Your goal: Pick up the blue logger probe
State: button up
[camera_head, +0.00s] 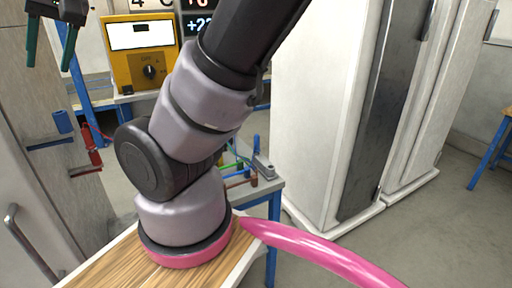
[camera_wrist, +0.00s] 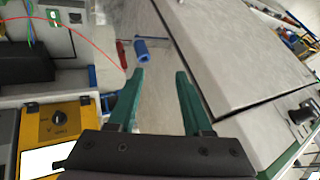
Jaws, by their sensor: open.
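The blue logger probe (camera_head: 62,122) shows at the left of the head view, small, against the grey cabinet front, close to a red probe. In the wrist view the blue probe (camera_wrist: 142,51) lies ahead of the fingertips, slightly left of the midline between them. My gripper (camera_head: 48,67) is above and a little left of the blue probe in the head view. Its green fingers (camera_wrist: 160,74) are apart and empty in the wrist view. The fingers do not appear to touch the probe. How the probe is held at the cabinet is too small to tell.
The red probe (camera_head: 93,148) is close by; a thin red cable (camera_wrist: 100,45) runs near it in the wrist view. A yellow meter (camera_head: 142,55) stands on a bench behind. My arm crosses the middle of the head view. White cabinets (camera_head: 315,110) stand at the right.

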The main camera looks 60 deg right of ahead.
aim_at(256, 138)
jog(key=z, duration=2)
jog(key=l+u, duration=0.7)
jog(key=u, duration=0.2)
jog(key=i, duration=0.05)
